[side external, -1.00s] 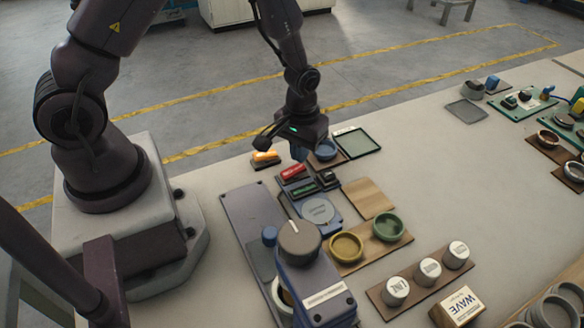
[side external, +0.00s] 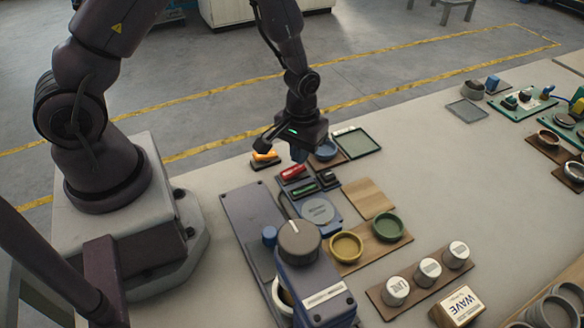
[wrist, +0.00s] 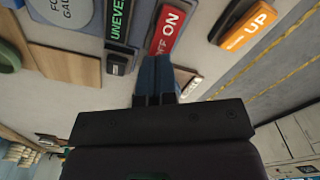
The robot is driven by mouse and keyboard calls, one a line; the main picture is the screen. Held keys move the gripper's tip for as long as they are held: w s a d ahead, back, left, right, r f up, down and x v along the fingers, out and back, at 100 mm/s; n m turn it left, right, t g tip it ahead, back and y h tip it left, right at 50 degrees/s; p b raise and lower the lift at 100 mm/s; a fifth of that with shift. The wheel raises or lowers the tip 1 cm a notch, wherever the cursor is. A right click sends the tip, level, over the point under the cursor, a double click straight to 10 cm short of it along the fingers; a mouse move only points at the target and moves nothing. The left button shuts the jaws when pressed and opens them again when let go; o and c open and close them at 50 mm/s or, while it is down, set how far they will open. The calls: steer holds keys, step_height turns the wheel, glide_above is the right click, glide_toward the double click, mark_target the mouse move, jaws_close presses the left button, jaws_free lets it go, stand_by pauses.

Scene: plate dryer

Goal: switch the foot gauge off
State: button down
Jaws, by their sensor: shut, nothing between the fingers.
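The foot gauge (side external: 318,210) is a round grey disc on a blue base in the side view; its lettered disc (wrist: 65,8) is cut off at the top left of the wrist view. Near it are a green "UNEVEN" display (wrist: 117,20) and a red "ON" panel (wrist: 170,28), which also shows red in the side view (side external: 292,172). My gripper (wrist: 157,62) is shut and empty, its blue fingertips close to the lower edge of the red panel. I cannot tell whether they touch it. The fingers hide part of what lies below the panel.
An orange "UP" panel (wrist: 248,26) stands right of the red one. A small dark block (wrist: 121,62) lies left of the fingers. A grey-lidded tray (side external: 357,142), a wooden square (side external: 369,199) and a blue machine with a dial (side external: 299,243) are nearby.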

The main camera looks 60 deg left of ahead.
steer(key=shift+f, duration=1.1)
stand_by(0.3)
steer(key=shift+r, duration=3.55)
steer(key=shift+s, duration=0.1)
steer(key=s+r+m+g, duration=0.1)
steer(key=s+r+m, duration=0.1)
steer(key=s, duration=0.1)
step_height(320, 180, up, 13)
steer(key=m+t, duration=0.2)
steer(key=m, duration=0.1)
glide_above(288, 174)
steer(key=s+d, duration=0.1)
steer(key=s, duration=0.4)
steer(key=s+r+m+t, duration=0.1)
steer(key=s+r+t, duration=0.3)
steer(key=r, duration=0.6)
steer(key=shift+s+d+r+t, duration=0.25)
steer(key=shift+s+d, duration=0.2)
steer(key=shift+s, duration=0.75)
